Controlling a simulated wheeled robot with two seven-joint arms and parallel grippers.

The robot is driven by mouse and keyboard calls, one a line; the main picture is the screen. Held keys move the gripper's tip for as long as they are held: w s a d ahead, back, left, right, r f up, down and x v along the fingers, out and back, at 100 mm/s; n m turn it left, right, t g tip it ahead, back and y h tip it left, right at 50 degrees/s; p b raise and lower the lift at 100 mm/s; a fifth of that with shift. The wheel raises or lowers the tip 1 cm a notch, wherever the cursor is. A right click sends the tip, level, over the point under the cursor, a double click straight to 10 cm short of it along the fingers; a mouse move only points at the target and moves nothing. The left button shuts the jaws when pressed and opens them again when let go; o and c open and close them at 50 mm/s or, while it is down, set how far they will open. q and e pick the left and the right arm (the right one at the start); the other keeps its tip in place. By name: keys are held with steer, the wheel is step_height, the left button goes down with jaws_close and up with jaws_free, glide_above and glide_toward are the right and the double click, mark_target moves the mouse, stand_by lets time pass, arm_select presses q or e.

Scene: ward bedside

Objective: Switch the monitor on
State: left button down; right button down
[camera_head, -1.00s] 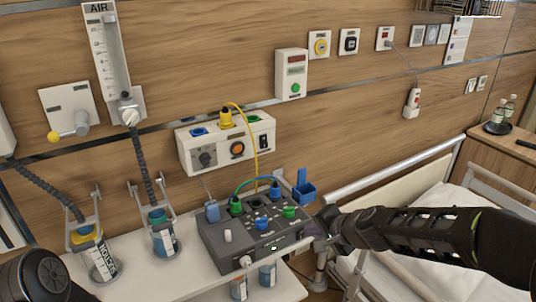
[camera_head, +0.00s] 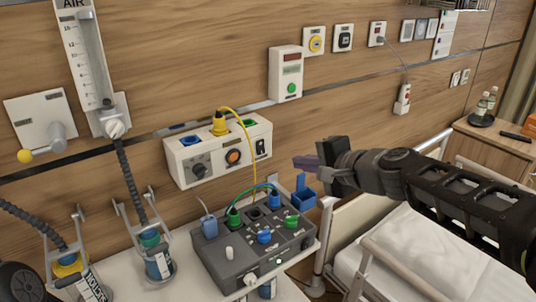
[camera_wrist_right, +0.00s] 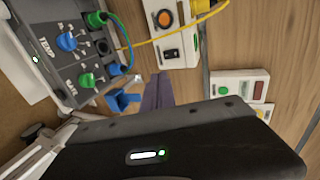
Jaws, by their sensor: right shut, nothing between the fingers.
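No display screen shows; I cannot tell which device is the monitor. A grey console (camera_head: 240,268) with blue and green knobs, plugged cables and a pale lever stands on the white shelf; a small green light shows on it. A white wall box (camera_head: 185,170) above it carries a round knob (camera_head: 198,171), an orange button (camera_head: 233,157) and a black rocker switch (camera_head: 261,147). My right gripper (camera_head: 305,162) is shut and empty, right of the wall box and above the blue holder (camera_head: 303,195). Its purplish fingers (camera_wrist_right: 158,92) also show in the wrist view. My left gripper is out of view.
A white wall unit (camera_head: 286,75) with a green button is above my right gripper. A bed with rails (camera_head: 435,142) is at the right. Suction jars (camera_head: 155,262) and an air flowmeter (camera_head: 85,60) are at the left. A bedside cabinet (camera_head: 490,147) holds bottles.

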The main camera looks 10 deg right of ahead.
glide_toward(262, 152)
step_height(262, 152, down, 2)
steer(key=w, duration=0.1)
steer(key=x, duration=0.3)
steer(key=r+x, duration=0.1)
steer(key=x, duration=0.1)
steer(key=shift+w+a+p, duration=0.1)
steer(key=shift+a+p, duration=0.15)
steer(key=shift+p, duration=0.15)
steer(key=f+b, duration=0.1)
steer(key=b, duration=0.2)
steer(key=shift+w, duration=0.15)
steer(key=shift+r+p, duration=0.35)
steer(key=shift+r, duration=0.2)
